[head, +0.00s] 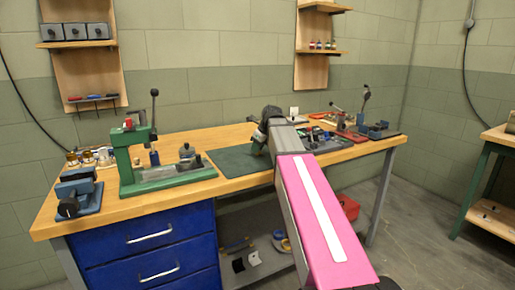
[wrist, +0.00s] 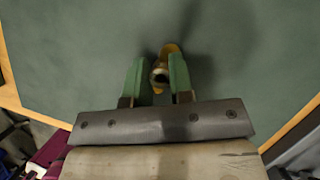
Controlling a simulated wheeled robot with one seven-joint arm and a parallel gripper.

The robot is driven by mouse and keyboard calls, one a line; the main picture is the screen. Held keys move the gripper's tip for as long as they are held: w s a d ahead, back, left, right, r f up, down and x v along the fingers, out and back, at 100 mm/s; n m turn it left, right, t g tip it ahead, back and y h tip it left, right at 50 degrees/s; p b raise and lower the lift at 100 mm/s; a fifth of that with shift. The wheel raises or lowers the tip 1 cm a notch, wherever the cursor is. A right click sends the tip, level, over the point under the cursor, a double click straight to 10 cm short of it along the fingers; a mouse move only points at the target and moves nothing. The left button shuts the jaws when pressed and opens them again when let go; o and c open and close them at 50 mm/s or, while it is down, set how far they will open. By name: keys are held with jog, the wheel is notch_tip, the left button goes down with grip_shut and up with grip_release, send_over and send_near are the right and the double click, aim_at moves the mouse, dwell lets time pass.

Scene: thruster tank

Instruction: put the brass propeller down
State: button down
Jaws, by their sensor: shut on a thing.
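My gripper (wrist: 159,90) is shut on the brass propeller (wrist: 171,48) in the wrist view. The green fingers stand on either side of its round grey hub, and a yellow brass part shows beyond and below the hub. The green mat (wrist: 80,40) lies under it, with a soft shadow to the right of the fingers. I cannot tell whether the propeller touches the mat. In the head view the mat (head: 228,162) lies on the wooden workbench (head: 190,131); my arm covers much of the gripper, and the propeller cannot be made out.
A green press (head: 136,160) with an upright lever stands left of the mat. A blue vise (head: 77,193) is at the bench's left end. Several tools and trays, including a red-based device (head: 352,135), crowd the right side. The mat's left part is clear.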

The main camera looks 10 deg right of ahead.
jog(key=c, duration=1)
grip_release()
jog(key=shift+r, duration=0.1)
